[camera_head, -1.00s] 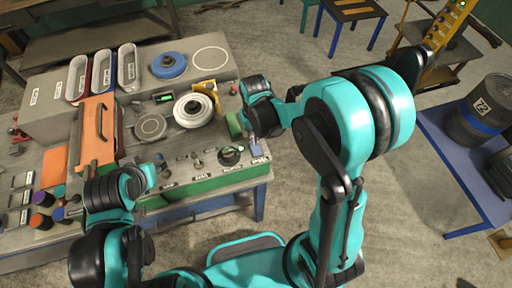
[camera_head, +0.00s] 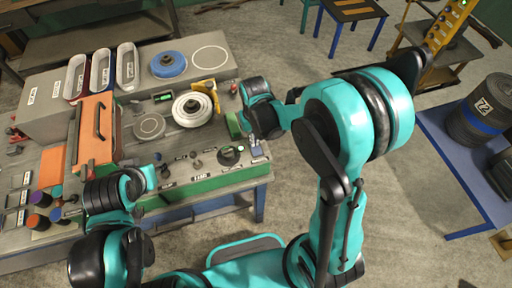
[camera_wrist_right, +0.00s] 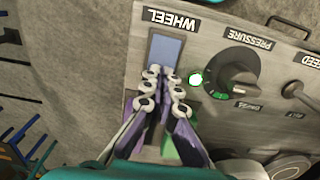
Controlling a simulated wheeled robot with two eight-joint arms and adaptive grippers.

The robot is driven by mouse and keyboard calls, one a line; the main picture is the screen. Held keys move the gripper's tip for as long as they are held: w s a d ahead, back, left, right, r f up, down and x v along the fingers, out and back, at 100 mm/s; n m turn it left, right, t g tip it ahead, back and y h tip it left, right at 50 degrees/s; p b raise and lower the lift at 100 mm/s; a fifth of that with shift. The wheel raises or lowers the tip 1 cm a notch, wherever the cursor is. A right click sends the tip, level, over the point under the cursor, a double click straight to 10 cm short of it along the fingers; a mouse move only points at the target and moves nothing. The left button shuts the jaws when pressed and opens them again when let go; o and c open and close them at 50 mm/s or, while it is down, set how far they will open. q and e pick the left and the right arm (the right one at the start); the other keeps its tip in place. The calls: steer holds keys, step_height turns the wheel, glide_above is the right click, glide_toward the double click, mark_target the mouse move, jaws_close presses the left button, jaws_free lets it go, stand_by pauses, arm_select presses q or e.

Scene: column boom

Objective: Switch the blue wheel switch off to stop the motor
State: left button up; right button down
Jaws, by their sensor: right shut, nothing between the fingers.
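The blue wheel switch (camera_wrist_right: 166,50) is a rocker under the label WHEEL in the right wrist view. It also shows on the panel's right end in the head view (camera_head: 256,150). My right gripper (camera_wrist_right: 163,77) is shut and empty, its fingertips at the lower end of the blue switch. I cannot tell whether they press on it. In the head view the right fingers are mostly hidden by the wrist. My left arm's end is by the panel's left side; its fingers are unclear.
A black PRESSURE knob (camera_wrist_right: 233,76) is beside the switch, with a toggle lever (camera_wrist_right: 292,90) further right. On the bench are a white wheel (camera_head: 193,108), a blue disc (camera_head: 169,64), an orange box (camera_head: 96,130) and trays. A barrel (camera_head: 474,122) stands far right.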

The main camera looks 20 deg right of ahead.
steer(key=shift+f, duration=0.25)
steer(key=shift+r+p, duration=2.35)
steer(key=shift+r, duration=1.25)
steer(key=shift+f, duration=0.1)
steer(key=s+d+f+t+b, duration=0.2)
steer(key=s+b, duration=0.3)
steer(key=b, duration=0.4)
steer(key=s+d+f+t+b, duration=0.2)
steer(key=s+t+b, duration=0.3)
steer(key=b, duration=0.3)
steer(key=shift+s+d+f+b, duration=0.15)
steer(key=shift+d+f+b, duration=0.1)
steer(key=shift+d+b, duration=0.1)
